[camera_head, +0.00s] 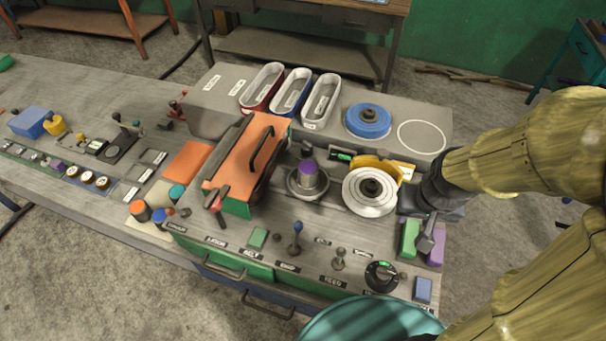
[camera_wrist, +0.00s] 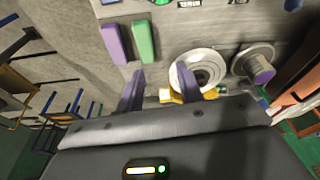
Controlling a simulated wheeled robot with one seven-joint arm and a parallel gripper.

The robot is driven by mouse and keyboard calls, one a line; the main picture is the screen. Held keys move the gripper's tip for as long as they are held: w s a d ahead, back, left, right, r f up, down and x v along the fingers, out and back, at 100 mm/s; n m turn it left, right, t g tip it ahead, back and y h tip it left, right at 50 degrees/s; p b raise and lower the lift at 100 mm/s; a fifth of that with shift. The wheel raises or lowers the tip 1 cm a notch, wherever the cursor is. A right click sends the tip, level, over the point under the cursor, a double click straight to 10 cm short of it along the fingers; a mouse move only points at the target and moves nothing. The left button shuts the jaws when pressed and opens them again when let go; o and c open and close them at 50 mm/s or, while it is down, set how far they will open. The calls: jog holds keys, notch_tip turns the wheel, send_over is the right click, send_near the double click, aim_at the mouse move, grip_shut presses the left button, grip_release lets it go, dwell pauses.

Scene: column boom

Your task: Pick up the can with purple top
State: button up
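The can with the purple top (camera_head: 308,172) stands upright in a round grey dish on the grey machine bench, near the middle of the head view. In the wrist view the can (camera_wrist: 263,73) is at the right, its purple top facing the camera. My gripper (camera_wrist: 160,71) is open, with two separate dark fingers and nothing seen between them. It is to the right of the can in the head view, beyond the white disc, and does not touch the can.
The white disc (camera_head: 369,192) is close to the can's right. An orange-topped box (camera_head: 247,150) stands close on its left. A blue disc (camera_head: 368,121) and several oval trays are behind. Green (camera_head: 410,237) and purple (camera_head: 436,247) blocks and levers are nearby.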

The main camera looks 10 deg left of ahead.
jog(key=shift+o, duration=0.2)
jog(key=o, duration=0.9)
jog(key=w+a+t, duration=0.1)
jog(key=w+a, duration=0.2)
jog(key=w+a+f+t+y, duration=0.1)
jog(key=w+a, duration=0.2)
jog(key=a, duration=0.1)
jog(key=w+a+t+b, duration=0.1)
jog(key=w+a, duration=0.1)
jog(key=a, duration=0.2)
jog(key=shift+w+a+f+y, duration=0.2)
jog(key=shift+w+f+y, duration=0.1)
jog(key=shift+w, duration=0.1)
jog(key=shift+c, duration=0.2)
jog(key=w+a+f+m+t+h+b, duration=0.1)
jog(key=w+a+f+t, duration=0.1)
jog(key=a, duration=0.6)
jog(key=w+a+f+m+t+h, duration=0.1)
jog(key=a+f+m+t, duration=0.15)
jog(key=a, duration=0.45)
jog(key=s+a+t+h+b, duration=0.1)
jog(key=s+a+t+h, duration=0.1)
jog(key=s+a+h, duration=0.2)
jog(key=s, duration=0.3)
jog(key=shift+s+f+t, duration=0.15)
jog(key=shift+f+t, duration=0.2)
jog(key=shift+m, duration=0.25)
